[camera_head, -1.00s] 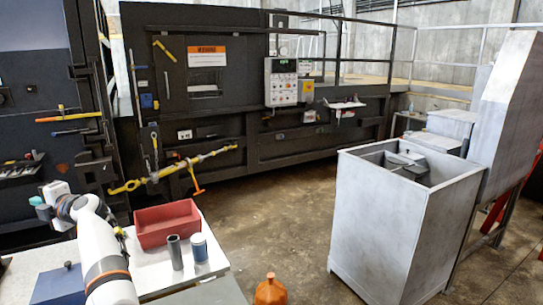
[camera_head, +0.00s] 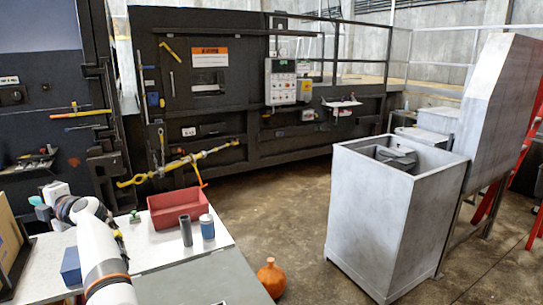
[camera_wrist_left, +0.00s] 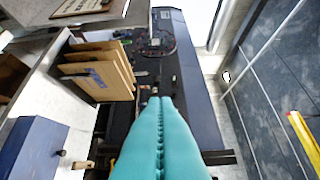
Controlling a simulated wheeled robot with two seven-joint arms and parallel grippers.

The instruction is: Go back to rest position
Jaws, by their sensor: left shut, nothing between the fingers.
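My left arm reaches in from the lower edge of the head view, above the table. My left gripper (camera_head: 40,206) points away from me, its teal fingertips showing at the far left. In the left wrist view the teal fingers (camera_wrist_left: 160,125) lie pressed together along a middle seam, with nothing between them. The gripper is apart from the red bin (camera_head: 178,207) on the table. My right gripper is not in view.
The table (camera_head: 150,250) also holds a dark cup (camera_head: 186,232), a blue cup (camera_head: 207,228) and a blue box (camera_head: 71,266). An orange jug (camera_head: 271,278) stands on the floor. A tall grey bin (camera_head: 385,225) stands right. Open floor (camera_head: 285,205) lies between.

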